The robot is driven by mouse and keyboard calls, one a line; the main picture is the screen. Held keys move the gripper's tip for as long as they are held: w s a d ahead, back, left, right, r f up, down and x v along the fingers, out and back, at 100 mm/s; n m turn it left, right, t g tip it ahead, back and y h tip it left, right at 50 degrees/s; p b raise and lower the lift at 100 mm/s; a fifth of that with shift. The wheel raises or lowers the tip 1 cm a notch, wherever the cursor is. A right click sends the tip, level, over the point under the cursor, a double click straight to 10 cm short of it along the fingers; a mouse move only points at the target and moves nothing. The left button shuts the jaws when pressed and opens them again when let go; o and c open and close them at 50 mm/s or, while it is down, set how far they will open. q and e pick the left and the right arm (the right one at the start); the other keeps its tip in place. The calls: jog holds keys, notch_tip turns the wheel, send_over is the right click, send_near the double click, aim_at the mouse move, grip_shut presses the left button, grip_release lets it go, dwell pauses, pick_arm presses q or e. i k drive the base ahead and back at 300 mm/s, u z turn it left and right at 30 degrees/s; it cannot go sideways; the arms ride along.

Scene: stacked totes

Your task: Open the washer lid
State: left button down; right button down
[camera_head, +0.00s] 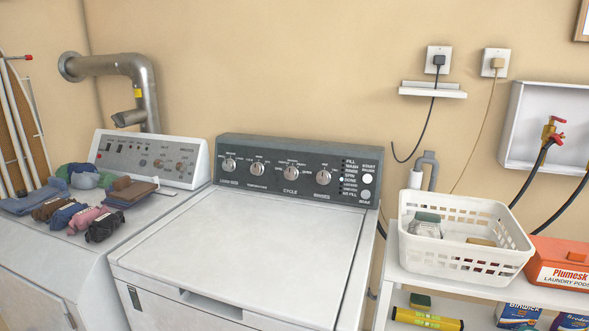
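The washer (222,318) stands in the middle of the head view, white with a dark control panel (298,170) along its back. Its lid (250,238) is flat and shut over the top. A recess (210,303) shows at the lid's front edge. The lid's surface is bare. Neither my left nor my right gripper shows in the view.
A dryer (75,262) on the left carries folded and rolled clothes (82,205). On the right, a white shelf (415,268) holds a basket (462,262) and an orange box of laundry pods (558,264). Boxes (518,316) stand below. A metal duct (110,66) runs behind.

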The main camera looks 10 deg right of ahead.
aim_at(290, 263)
jog(key=u, duration=0.5)
jog(key=k, duration=1.2)
jog(key=u, duration=1.2)
jog(key=i, duration=1.4)
jog(key=z, duration=0.9)
